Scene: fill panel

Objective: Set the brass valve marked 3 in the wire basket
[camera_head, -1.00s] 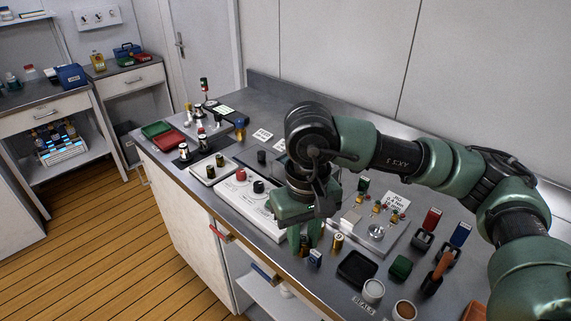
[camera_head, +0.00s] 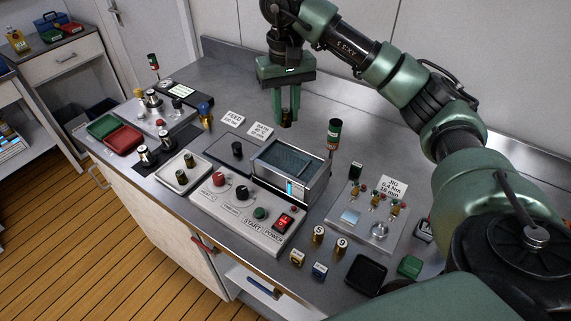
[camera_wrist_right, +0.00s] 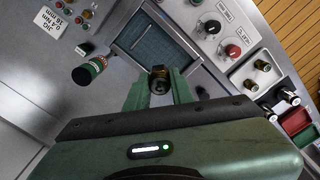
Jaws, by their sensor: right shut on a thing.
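My right gripper (camera_head: 286,115) points down, shut on a small dark brass valve (camera_head: 286,123) held above the back of the counter. The valve also shows between the fingers in the right wrist view (camera_wrist_right: 159,80); I cannot read its mark. In the head view it hangs just behind a steel-rimmed bath (camera_head: 322,188) with a dark, grid-like inside (camera_head: 288,160), which may be the wire basket. Two brass valves (camera_head: 318,234) and (camera_head: 342,245) stand at the counter's front; their marks are too small to be sure of. My left gripper is not in view.
A control panel (camera_head: 222,205) with knobs lies in front. A small tray (camera_head: 169,178) with two dark-topped valves is left. The rear counter is mostly clear.

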